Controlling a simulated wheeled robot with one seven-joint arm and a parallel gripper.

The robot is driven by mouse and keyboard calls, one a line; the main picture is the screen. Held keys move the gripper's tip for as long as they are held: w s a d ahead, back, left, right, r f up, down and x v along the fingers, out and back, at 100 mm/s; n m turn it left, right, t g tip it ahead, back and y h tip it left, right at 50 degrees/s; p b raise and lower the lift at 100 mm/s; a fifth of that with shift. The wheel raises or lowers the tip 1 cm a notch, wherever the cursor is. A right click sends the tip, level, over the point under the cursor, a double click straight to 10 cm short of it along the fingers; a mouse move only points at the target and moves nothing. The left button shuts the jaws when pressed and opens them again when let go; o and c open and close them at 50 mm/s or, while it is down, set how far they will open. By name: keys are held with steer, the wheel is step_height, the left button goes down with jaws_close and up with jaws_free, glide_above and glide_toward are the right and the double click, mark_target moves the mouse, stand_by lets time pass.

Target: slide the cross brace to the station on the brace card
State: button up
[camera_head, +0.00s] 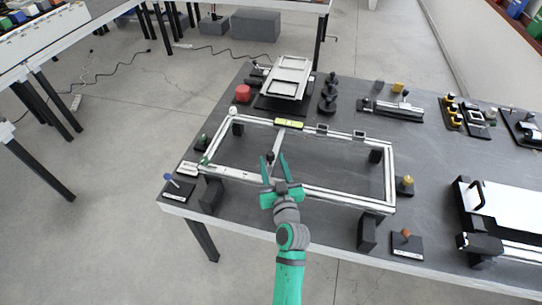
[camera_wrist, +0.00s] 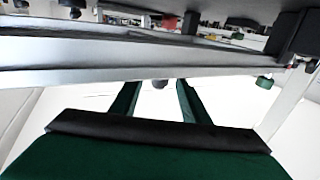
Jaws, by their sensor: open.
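A pale rectangular frame (camera_head: 345,204) stands on dark supports on the grey table. The cross brace (camera_head: 277,145) spans it from back rail towards front rail, left of the middle. A dark knob (camera_head: 270,157) sits on the brace. A yellow-green plate (camera_head: 288,122) with dark marks is at its back end; I cannot read it or tell whether it is the brace card. My gripper (camera_head: 274,160) is open, its green fingers on either side of the knob in the picture. In the wrist view a dark round knob (camera_wrist: 160,84) shows between the fingertips (camera_wrist: 156,88); contact is unclear.
Two small dark-framed pieces (camera_head: 322,130) (camera_head: 359,134) sit on the back rail. A blue knob (camera_head: 168,177) and an orange knob (camera_head: 406,233) stand near the front edge.

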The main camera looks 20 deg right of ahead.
mark_target(272, 159)
steer(key=w, duration=0.3)
steer(key=shift+d, duration=0.25)
steer(key=shift+w+a, duration=0.2)
steer(key=shift+d, duration=0.1)
steer(key=shift+c, duration=0.9)
jaws_close()
steer(key=shift+d, duration=0.1)
steer(key=shift+w, duration=0.1)
